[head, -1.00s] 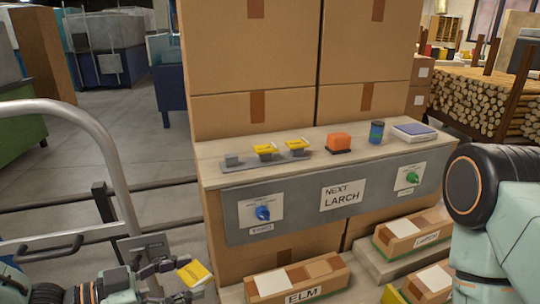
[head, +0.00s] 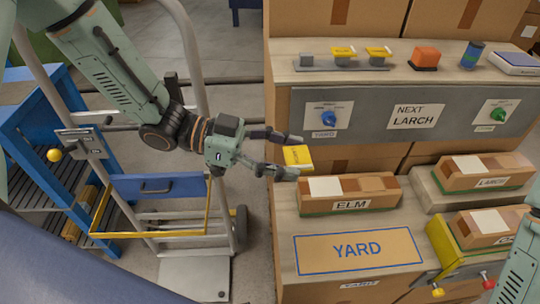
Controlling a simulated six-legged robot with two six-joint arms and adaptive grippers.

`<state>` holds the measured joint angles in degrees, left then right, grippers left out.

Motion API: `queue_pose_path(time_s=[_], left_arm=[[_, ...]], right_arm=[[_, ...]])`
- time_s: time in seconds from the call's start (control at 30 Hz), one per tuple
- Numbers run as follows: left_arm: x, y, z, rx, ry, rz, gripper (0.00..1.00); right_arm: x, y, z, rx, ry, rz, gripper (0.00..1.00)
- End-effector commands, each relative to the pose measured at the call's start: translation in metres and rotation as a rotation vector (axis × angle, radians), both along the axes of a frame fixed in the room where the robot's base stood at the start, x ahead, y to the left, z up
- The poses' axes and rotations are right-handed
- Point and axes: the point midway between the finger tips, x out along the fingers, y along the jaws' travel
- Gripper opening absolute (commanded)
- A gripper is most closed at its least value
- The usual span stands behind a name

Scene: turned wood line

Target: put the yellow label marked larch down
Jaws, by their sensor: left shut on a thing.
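My left gripper (head: 288,155) is shut on a yellow label (head: 298,158), held between its fingertips in front of the shelf unit. The writing on the label is too small to read here. The held label is in the air, left of and above the box marked ELM (head: 348,190). A box marked LARCH (head: 485,170) with a white patch on top sits on a raised step at the right. Part of my right arm shows at the bottom right corner; its gripper is out of view.
A blue-outlined YARD area (head: 357,248) on the lower shelf is clear. Two more yellow labels (head: 343,50) sit on a grey rack on the upper shelf. A sign (head: 417,117) reads NEXT LARCH. A hand truck (head: 205,215) stands at the left, beneath my left arm.

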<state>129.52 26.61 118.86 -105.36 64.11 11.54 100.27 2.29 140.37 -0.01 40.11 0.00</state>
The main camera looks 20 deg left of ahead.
Motion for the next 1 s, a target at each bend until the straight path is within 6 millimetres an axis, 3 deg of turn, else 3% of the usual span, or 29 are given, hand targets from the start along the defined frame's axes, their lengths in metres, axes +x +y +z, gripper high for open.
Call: queue_pose_path(time_s=[0.3, 0.57, 1.0], left_arm=[[0.0, -0.033, 0.018, 0.004, -0.003, -0.191, 0.45], [0.0, -0.045, 0.026, 0.001, 0.001, -0.262, 0.45], [0.018, -0.064, 0.002, 0.003, 0.001, -0.447, 0.45]], right_arm=[[0.0, 0.0, 0.0, 0.0, 0.0, 0.0, 0.4], [0.0, 0.0, 0.0, 0.0, 0.0, 0.0, 0.4], [0.0, 0.0, 0.0, 0.0, 0.0, 0.0, 0.4]])
